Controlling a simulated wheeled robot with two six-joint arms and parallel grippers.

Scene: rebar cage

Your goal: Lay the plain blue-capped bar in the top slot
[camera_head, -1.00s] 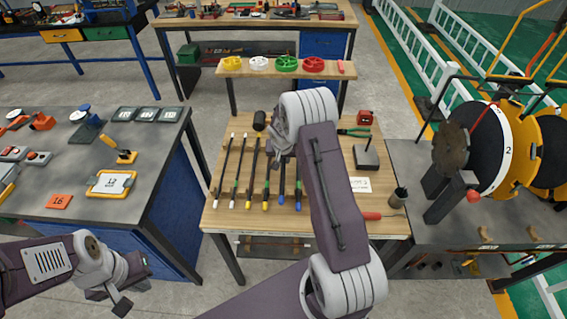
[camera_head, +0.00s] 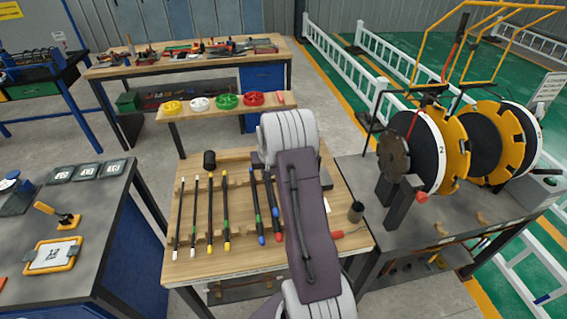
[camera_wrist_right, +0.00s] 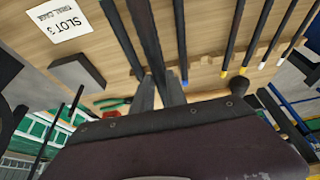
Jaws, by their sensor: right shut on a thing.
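My right gripper (camera_wrist_right: 158,92) shows in the right wrist view, shut on a dark bar (camera_wrist_right: 147,35) that runs up from between its fingers. In the head view this gripper is hidden behind my right arm. There, a blue-capped bar (camera_head: 270,190) reaches less far toward the front than the blue-capped bar (camera_head: 255,200) beside it. It seems to be the held one, but its grip is hidden. The other blue-capped bar also lies on the table in the right wrist view (camera_wrist_right: 181,45). My left gripper is out of view. I cannot tell which place is the top slot.
White-capped bars (camera_head: 181,215) and yellow-capped bars (camera_head: 212,210) lie in the wooden rack to the left. A red cap (camera_head: 277,239) shows beside my arm. A card reading SLOT 3 (camera_wrist_right: 58,18) lies near a dark block (camera_wrist_right: 76,70). Reels (camera_head: 425,150) stand right.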

